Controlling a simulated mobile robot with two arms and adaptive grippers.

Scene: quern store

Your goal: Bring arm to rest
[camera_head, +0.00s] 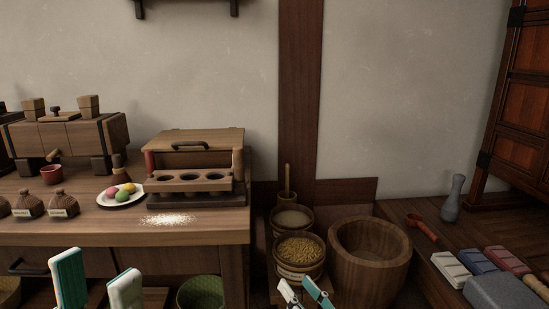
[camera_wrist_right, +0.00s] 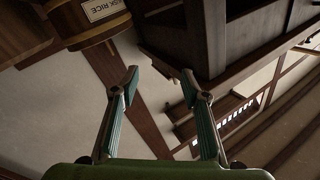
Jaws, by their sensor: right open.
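My left gripper (camera_head: 97,280) shows at the bottom left of the head view, in front of the wooden counter (camera_head: 90,238). Its two teal-and-white fingers stand apart with nothing visible between them. My right gripper (camera_head: 303,288) is at the bottom centre of the head view, just in front of the grain tub (camera_head: 299,268) and left of the large wooden bowl (camera_head: 368,262). In the right wrist view my right gripper (camera_wrist_right: 160,86) has its fingers spread wide and nothing between them.
On the counter stand a wooden press box (camera_head: 195,140), a plate with coloured balls (camera_head: 121,199), small jars (camera_head: 62,204) and spilled white powder (camera_head: 169,219). A right-hand bench holds a grey pestle (camera_head: 453,200), a red scoop (camera_head: 422,228) and coloured blocks (camera_head: 477,260). A rice-labelled tub (camera_wrist_right: 92,22) shows in the wrist view.

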